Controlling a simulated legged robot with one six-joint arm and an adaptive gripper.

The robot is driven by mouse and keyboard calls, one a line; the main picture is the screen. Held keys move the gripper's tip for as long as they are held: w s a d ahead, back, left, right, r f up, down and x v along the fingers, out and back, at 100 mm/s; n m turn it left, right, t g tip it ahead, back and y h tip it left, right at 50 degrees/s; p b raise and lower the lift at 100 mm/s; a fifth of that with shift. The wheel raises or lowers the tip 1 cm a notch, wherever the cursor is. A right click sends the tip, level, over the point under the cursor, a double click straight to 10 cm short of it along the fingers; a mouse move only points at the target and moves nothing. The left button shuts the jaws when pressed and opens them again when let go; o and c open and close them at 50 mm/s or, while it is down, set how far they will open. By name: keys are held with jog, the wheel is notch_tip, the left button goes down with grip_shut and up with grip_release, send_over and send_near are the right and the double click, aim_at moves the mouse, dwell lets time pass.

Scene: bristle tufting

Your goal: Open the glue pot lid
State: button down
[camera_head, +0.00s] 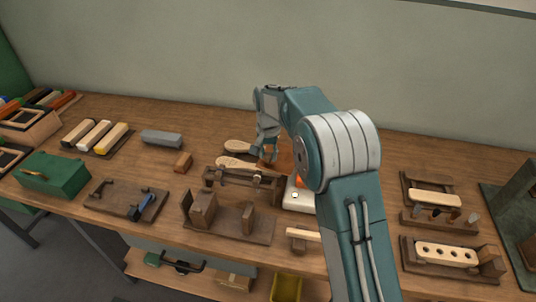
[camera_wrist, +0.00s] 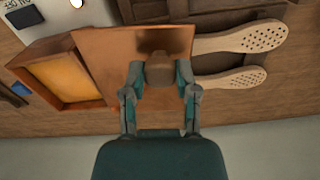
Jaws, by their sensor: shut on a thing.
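The glue pot (camera_wrist: 66,76) is a square copper-brown box with amber glue inside, and its inside is partly uncovered in the wrist view. Its lid is a flat copper plate (camera_wrist: 108,56) with a brown knob (camera_wrist: 160,70), lying to the right of the glue opening there. My gripper (camera_wrist: 160,80) is shut on the lid's knob, with one finger on each side of it. In the head view my gripper (camera_head: 264,153) is at the back of the bench, left of the copper lid (camera_head: 285,156). My arm hides most of the pot there.
Two perforated paddle-shaped brush blanks (camera_head: 238,147) lie beside my gripper. A wooden clamp fixture (camera_head: 243,177) stands in front. The white heater base (camera_head: 298,198) is under the pot. A green box (camera_head: 52,175) is far left, and a block with holes (camera_head: 446,254) is right.

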jog(key=shift+d, duration=0.1)
jog(key=shift+c, duration=1.8)
grip_release()
notch_tip(320, 180, up, 12)
